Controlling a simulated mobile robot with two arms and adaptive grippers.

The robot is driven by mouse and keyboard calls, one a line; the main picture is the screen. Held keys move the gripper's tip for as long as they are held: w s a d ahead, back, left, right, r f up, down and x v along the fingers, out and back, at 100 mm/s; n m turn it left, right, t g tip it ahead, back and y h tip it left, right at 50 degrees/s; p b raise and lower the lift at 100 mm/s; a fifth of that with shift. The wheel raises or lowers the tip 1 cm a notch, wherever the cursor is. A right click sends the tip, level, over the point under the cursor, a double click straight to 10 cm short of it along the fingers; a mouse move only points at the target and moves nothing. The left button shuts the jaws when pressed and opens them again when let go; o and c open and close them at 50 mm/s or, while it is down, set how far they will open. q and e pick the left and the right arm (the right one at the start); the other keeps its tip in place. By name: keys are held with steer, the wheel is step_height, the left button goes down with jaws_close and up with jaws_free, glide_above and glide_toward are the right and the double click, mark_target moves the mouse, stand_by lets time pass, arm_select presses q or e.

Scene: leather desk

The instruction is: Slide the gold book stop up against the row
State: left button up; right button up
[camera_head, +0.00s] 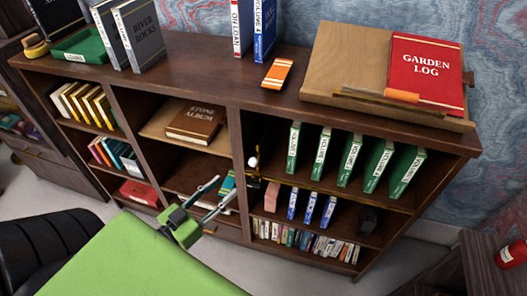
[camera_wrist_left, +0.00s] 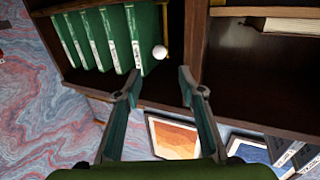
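The row of green volumes (camera_head: 348,160) stands in the right bay's upper compartment, and shows in the left wrist view (camera_wrist_left: 103,42). The book stop has a white round knob (camera_head: 252,162) at the left end of that compartment, apart from the nearest green volume; the knob (camera_wrist_left: 160,52) and a thin gold upright (camera_wrist_left: 165,20) show in the left wrist view. My left gripper (camera_head: 226,190) is open and empty in front of the shelf. Its fingertips (camera_wrist_left: 160,77) are spread below the knob in the wrist view, with no contact visible. My right gripper is not in view.
The bookcase divider (camera_head: 236,150) stands left of the stop. A slanted stand (camera_head: 340,60) with a red Garden Log (camera_head: 428,70) and an orange book (camera_head: 277,74) sit on top.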

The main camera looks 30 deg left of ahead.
mark_target(254, 163)
arm_select(q)
steer(key=w, duration=0.4)
steer(key=w+d+p, duration=0.1)
steer(key=w, duration=0.4)
steer(key=w+d, duration=0.1)
steer(key=w, duration=0.3)
steer(key=shift+w+d+p, duration=0.15)
steer(key=shift+w+p, duration=0.05)
steer(key=shift+p, duration=0.2)
jaws_close()
